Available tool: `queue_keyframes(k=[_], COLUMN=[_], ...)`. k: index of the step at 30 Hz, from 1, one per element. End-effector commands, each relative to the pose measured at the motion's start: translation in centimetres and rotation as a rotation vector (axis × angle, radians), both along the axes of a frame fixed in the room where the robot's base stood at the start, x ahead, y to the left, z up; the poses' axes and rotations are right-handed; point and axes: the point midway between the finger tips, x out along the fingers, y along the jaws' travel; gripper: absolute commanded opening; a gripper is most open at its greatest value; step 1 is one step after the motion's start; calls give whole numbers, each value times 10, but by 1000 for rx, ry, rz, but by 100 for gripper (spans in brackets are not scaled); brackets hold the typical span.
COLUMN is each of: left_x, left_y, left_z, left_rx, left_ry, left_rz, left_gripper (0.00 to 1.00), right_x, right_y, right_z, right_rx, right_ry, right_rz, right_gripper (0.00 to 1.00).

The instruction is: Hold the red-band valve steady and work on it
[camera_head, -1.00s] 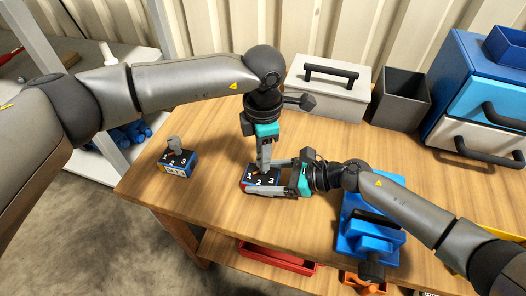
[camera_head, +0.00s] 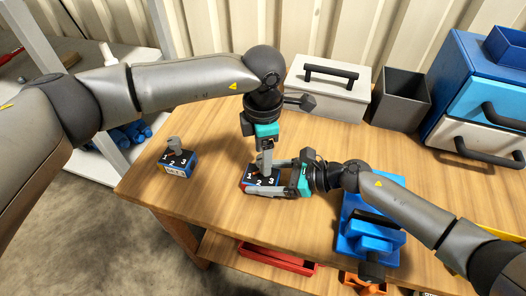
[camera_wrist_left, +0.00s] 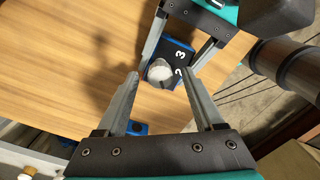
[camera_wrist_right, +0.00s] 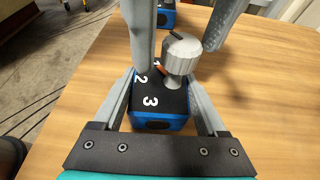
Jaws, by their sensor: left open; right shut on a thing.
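The valve in work is a block (camera_head: 263,181) with a black numbered top and blue sides, on the table's front part. The right wrist view shows its grey knob (camera_wrist_right: 182,53) with a reddish mark beside it; I cannot clearly make out a red band. My right gripper (camera_head: 264,182) is shut on the block, one finger along each side. My left gripper (camera_head: 264,168) points down from above and is open. In the left wrist view its fingertips stand on either side of the knob (camera_wrist_left: 160,71), with gaps visible.
A second, similar valve (camera_head: 178,162) stands at the table's left. A blue vice (camera_head: 368,238) is close to my right forearm. A white toolbox (camera_head: 328,90), a grey bin (camera_head: 400,98) and blue drawers (camera_head: 470,75) line the back. Bare wood lies between the valves.

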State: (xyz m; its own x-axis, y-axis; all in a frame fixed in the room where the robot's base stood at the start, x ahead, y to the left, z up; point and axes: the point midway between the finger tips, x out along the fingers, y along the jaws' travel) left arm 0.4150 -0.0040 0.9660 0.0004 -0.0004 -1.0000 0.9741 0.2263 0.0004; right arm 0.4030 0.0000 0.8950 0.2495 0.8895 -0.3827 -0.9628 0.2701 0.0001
Motion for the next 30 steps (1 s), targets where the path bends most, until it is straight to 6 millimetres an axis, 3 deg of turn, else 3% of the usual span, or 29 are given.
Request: queue_keyframes(k=[5, 18, 24, 30], left_x=[0, 0, 0, 0], left_y=[0, 0, 0, 0], left_z=[13, 100, 118, 120], left_rx=[-2, -1, -1, 0], left_ry=[-1, -3, 0, 0], left_rz=[0, 0, 0, 0], left_gripper=[69, 69, 69, 69], right_x=[0, 0, 0, 0], right_y=[0, 0, 0, 0], right_z=[0, 0, 0, 0], right_rx=[-1, -1, 0, 0], right_ry=[1, 1, 0, 0], right_rz=[1, 1, 1, 1], right_gripper=[0, 0, 0, 0])
